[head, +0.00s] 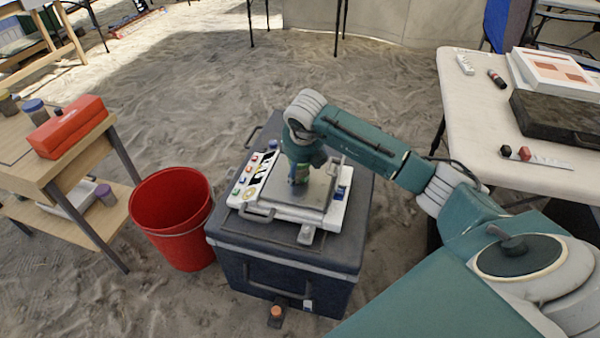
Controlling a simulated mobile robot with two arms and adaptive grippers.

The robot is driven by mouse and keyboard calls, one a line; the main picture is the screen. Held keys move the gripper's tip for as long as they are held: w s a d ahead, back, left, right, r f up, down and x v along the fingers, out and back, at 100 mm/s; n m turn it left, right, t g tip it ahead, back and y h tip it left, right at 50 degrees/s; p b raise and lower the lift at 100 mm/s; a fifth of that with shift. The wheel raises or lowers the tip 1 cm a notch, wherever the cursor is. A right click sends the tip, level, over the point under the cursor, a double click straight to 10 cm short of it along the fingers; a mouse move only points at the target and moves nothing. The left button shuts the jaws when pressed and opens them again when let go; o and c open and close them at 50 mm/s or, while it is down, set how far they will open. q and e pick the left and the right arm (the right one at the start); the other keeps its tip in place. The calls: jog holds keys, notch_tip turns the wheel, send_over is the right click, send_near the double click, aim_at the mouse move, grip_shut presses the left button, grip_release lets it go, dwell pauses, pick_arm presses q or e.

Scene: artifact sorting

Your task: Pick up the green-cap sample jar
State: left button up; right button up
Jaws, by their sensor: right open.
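No jar with a clearly green cap can be made out. My right gripper (299,181) points down over a grey plate on a white device (337,213), which stands on a dark cooler box (235,238). The gripper is open; a small greenish patch shows at its fingers, and I cannot tell what it is. Jars stand on the wooden shelf unit at left: one with a blue-grey cap (35,109), one with a dull cap (8,104) at the picture's edge, and one with a purple cap (105,195) on the lower shelf. My left gripper is out of view.
A red bucket (172,215) stands between the shelf unit (52,170) and the cooler. A red box (67,128) lies on the shelf top. A white table (475,125) at right bears a dark case (555,118) and small items. Sandy floor is clear behind the cooler.

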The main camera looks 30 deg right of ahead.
jog(key=shift+w+f, duration=0.15)
jog(key=shift+f, duration=0.25)
jog(key=shift+c, duration=0.3)
jog(key=c, duration=1.2)
jog(key=shift+c, duration=0.4)
